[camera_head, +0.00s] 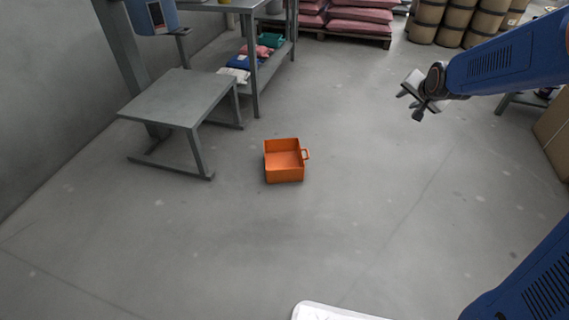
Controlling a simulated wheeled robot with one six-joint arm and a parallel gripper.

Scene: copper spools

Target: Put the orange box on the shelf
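The orange box (284,174) sits upright on the grey floor near the middle of the head view. It is open at the top, looks empty, and has a handle on its right side. A grey metal shelf unit (255,75) stands behind it, with folded coloured cloths on its lower level. My gripper (408,94) hangs in the air at the upper right, well apart from the box. Its fingers look spread with nothing between them.
A low grey table (178,97) stands left of the box, close to the shelf unit. Pallets of pink sacks (360,20) and brown drums (457,22) stand at the back. A cardboard-coloured box (555,135) is at the right edge. The floor around the orange box is clear.

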